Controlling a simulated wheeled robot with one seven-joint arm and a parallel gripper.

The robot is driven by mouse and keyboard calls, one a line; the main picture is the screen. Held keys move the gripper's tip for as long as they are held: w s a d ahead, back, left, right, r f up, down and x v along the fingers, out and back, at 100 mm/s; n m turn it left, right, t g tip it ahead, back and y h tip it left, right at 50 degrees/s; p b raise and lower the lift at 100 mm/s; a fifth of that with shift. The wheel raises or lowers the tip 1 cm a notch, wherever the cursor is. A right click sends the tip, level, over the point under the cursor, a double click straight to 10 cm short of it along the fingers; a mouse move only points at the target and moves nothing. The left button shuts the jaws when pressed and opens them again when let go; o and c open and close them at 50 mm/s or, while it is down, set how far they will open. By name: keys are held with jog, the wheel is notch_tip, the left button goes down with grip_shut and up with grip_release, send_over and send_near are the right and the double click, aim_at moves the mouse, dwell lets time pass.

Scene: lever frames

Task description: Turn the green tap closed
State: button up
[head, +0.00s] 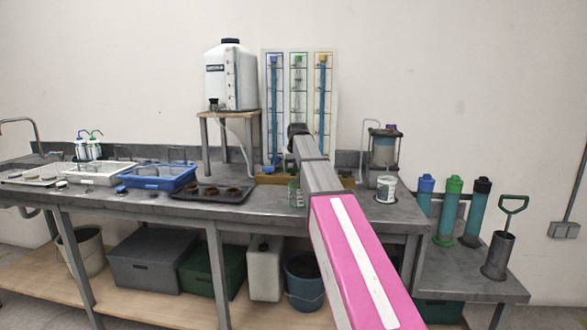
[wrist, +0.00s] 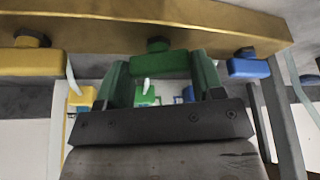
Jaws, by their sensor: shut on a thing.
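The green tap (wrist: 158,65) shows in the wrist view as a green block handle under a dark stem on the wooden beam (wrist: 180,17). Its handle lies roughly along the beam. My gripper (wrist: 162,72) has one dark green finger at each side of this handle and is shut on it. A yellow tap (wrist: 30,62) is to its left and a blue tap (wrist: 248,68) to its right, both handles also lying roughly along the beam. In the head view my arm hides the green tap and the gripper; the green-framed tube (head: 298,75) shows above.
A white tank (head: 230,75) stands on a raised stand at the left. Blue and orange tubes flank the green one closely.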

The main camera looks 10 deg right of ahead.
jog(key=shift+a+m+h, duration=0.1)
jog(key=shift+m+h, duration=0.8)
jog(key=shift+m, duration=1.4)
jog(key=o, duration=0.9)
jog(key=v, duration=1)
jog(key=shift+r, duration=0.45)
